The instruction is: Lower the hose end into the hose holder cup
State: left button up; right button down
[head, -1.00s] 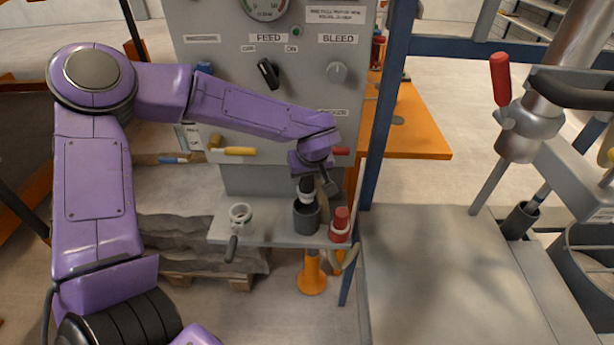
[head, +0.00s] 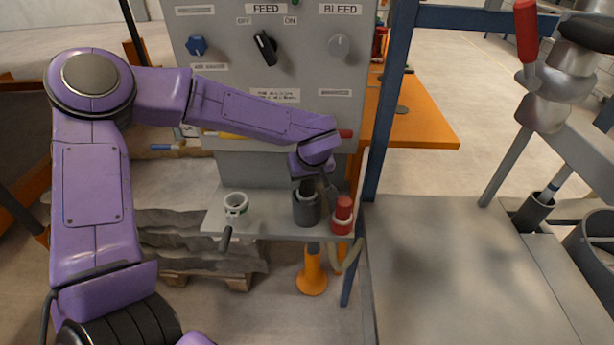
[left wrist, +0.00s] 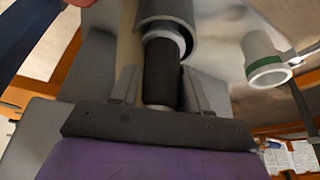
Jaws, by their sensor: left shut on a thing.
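The hose end (head: 307,187) is a black cylinder with a light collar. It stands about upright with its lower part in the mouth of the dark grey holder cup (head: 306,211) on the small shelf. My left gripper (head: 317,186) is close above the cup, shut on the hose end. In the left wrist view the black hose end (left wrist: 161,75) is between the two fingers of my left gripper (left wrist: 162,92), and its collar is at the rim of the grey cup (left wrist: 166,12). How deep it sits is hidden. My right gripper is not in view.
A white ring-shaped holder (head: 235,203) is left of the cup on the shelf (head: 270,225). The grey control panel (head: 290,70) rises behind. A blue post (head: 383,120) is at the right.

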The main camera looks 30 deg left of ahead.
pick_arm(q)
jog(key=o, duration=1.4)
jog(key=shift+c, duration=0.2)
jog(key=v, duration=1)
jog(key=shift+r, duration=0.25)
jog(key=shift+d, duration=0.15)
